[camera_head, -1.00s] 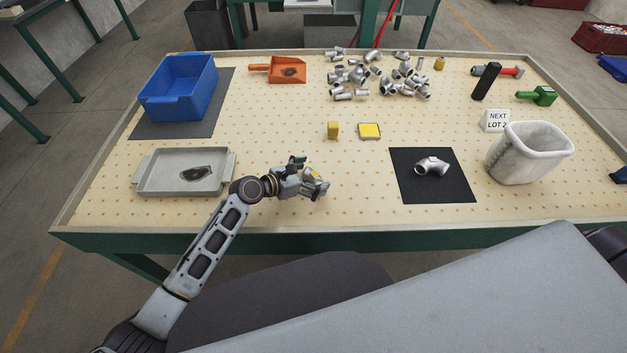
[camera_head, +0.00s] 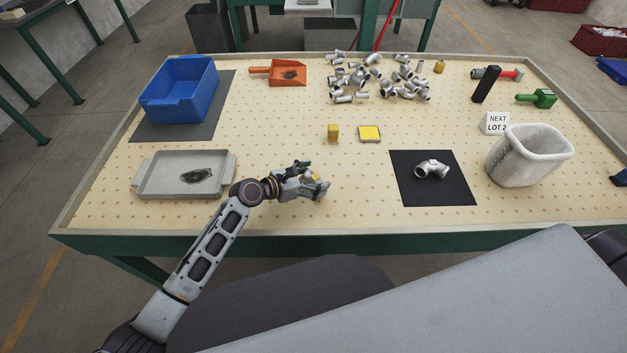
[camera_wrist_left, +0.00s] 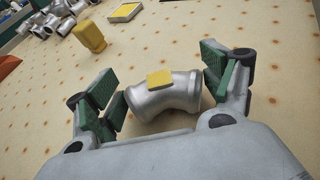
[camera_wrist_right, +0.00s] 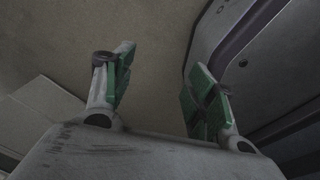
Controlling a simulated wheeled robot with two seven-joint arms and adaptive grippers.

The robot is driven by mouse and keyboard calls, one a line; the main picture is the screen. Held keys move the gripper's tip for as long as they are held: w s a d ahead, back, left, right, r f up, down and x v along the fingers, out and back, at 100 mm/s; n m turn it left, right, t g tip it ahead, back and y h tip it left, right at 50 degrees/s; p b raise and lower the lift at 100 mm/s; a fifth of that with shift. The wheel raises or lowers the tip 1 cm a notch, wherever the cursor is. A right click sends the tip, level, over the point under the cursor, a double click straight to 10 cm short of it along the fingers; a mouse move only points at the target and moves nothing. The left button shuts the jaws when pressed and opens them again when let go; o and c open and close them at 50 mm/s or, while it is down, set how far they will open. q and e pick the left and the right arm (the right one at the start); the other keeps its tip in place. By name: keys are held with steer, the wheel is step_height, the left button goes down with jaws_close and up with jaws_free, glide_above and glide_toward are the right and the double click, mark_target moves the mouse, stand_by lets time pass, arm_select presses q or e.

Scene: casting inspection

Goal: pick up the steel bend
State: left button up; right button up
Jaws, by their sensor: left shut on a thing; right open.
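A steel bend (camera_wrist_left: 178,101) with a yellow patch (camera_wrist_left: 159,79) on top lies between the green-padded fingers of my left gripper (camera_wrist_left: 162,86). The gripper is shut on it, low over the pegboard tabletop. In the head view my left gripper (camera_head: 312,179) is right of the grey tray, and its fingers hide most of the bend. Another steel bend (camera_head: 431,169) lies on a black mat (camera_head: 440,195) to the right. My right gripper (camera_wrist_right: 165,82) is open and empty in its wrist view, away from the table top.
A grey tray (camera_head: 150,188) holding a dark patch is at left, with a blue bin (camera_head: 178,92) behind. A yellow block (camera_head: 333,132) and a yellow-topped pad (camera_head: 369,133) stand mid-table. Several fittings (camera_head: 360,75) lie at the back. A white bin (camera_head: 520,165) is at right.

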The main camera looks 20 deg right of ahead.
arm_select(q)
steer(key=shift+r, duration=0.25)
